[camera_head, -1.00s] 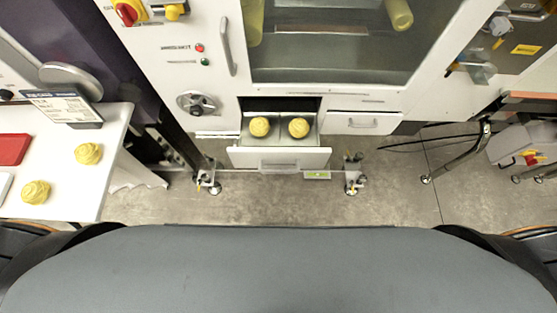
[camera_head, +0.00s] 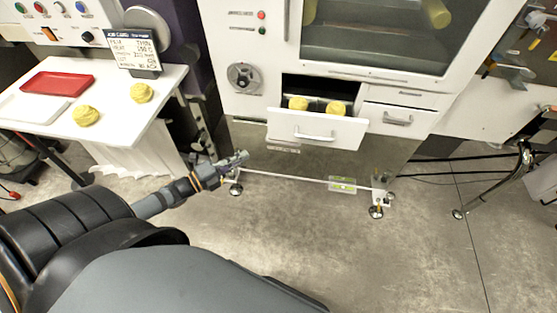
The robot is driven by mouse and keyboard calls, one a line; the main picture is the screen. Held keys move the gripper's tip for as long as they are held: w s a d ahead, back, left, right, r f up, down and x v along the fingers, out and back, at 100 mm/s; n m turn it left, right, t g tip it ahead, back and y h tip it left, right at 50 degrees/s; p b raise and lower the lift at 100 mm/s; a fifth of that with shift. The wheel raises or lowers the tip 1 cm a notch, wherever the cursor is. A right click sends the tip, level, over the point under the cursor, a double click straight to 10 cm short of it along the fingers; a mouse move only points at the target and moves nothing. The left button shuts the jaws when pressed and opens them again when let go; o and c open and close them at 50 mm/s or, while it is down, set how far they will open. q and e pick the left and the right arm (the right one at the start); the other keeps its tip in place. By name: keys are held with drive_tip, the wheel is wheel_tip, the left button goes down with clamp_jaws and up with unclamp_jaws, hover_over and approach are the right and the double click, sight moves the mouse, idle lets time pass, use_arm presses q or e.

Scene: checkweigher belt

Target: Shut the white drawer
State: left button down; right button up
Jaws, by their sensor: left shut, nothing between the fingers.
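The white drawer (camera_head: 317,129) is pulled out from the front of the white machine, with a grey bar handle (camera_head: 314,136) on its face. Two yellow round pieces show inside it, a left one (camera_head: 298,103) and a right one (camera_head: 336,107). My left gripper (camera_head: 243,157) is shut and empty. In the picture it is to the left of and below the drawer front, apart from it. My right gripper is out of view.
A shut drawer (camera_head: 397,119) is right of the open one. A white table (camera_head: 128,112) at left bears a red tray (camera_head: 57,84), a white tray (camera_head: 35,110) and two yellow pieces. A levelling foot (camera_head: 376,211) stands at the machine's base. The floor in front is clear.

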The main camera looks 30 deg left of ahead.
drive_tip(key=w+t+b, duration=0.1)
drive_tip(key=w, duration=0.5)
use_arm(q)
drive_tip(key=b, duration=0.4)
approach(281, 128)
drive_tip(key=d, duration=0.3)
drive_tip(key=w, duration=0.4)
drive_tip(key=shift+w+d, duration=0.1)
drive_tip(key=shift+w, duration=0.5)
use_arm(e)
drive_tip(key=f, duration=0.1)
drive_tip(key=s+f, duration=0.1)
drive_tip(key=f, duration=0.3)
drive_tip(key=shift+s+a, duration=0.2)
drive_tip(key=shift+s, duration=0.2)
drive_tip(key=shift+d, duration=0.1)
use_arm(q)
drive_tip(key=shift+w, duration=0.1)
